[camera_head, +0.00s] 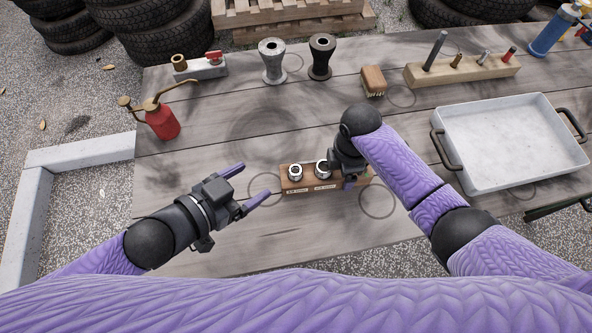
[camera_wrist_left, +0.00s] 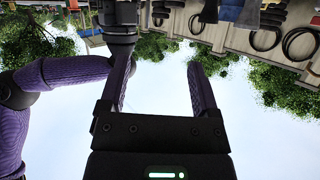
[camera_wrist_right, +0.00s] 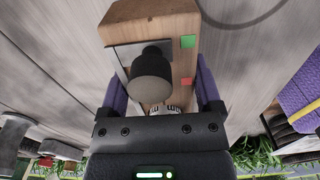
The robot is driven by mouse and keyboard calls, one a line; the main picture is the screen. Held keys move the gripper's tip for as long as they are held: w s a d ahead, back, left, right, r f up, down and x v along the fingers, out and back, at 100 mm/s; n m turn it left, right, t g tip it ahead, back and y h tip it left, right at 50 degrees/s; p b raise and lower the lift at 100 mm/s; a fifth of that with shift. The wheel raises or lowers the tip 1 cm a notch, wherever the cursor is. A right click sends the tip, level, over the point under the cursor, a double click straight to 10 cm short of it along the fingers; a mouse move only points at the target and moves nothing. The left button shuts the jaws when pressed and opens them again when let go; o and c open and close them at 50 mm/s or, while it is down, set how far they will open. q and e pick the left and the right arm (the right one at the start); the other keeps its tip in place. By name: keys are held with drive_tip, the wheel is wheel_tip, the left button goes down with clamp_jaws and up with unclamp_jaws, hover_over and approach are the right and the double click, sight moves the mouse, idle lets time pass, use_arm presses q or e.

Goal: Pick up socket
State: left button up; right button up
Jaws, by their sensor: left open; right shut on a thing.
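A small wooden socket block (camera_head: 307,185) lies on the table, with paper labels on its front. Two chrome sockets, a left one (camera_head: 295,172) and a right one (camera_head: 322,168), stand upright on it. My right gripper (camera_head: 350,181) is at the block's right end and covers part of it. In the right wrist view its fingers lie along both sides of the block (camera_wrist_right: 155,18); they appear shut on it. A dark cylinder (camera_wrist_right: 152,76) stands between them, touching neither finger. My left gripper (camera_head: 256,184) is open and empty, left of the block and apart from it.
A grey tray (camera_head: 512,140) stands at right. A red oil can (camera_head: 161,119), a valve block (camera_head: 202,68), two flared fittings (camera_head: 272,62), a brush (camera_head: 373,81) and a wooden peg rack (camera_head: 462,69) stand farther back. The tabletop left of the block is mostly clear.

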sight(295, 170)
use_arm(q)
drive_tip(key=shift+n+g+y, duration=0.3)
drive_tip(key=shift+g+y, duration=0.1)
drive_tip(key=shift+g, duration=0.2)
drive_tip(key=x, duration=0.3)
drive_tip(key=s+f+x, duration=0.1)
drive_tip(key=x, duration=0.7)
drive_tip(key=shift+s+d+f, duration=0.1)
drive_tip(key=shift+s+f, duration=0.1)
drive_tip(key=shift+f, duration=0.1)
clamp_jaws()
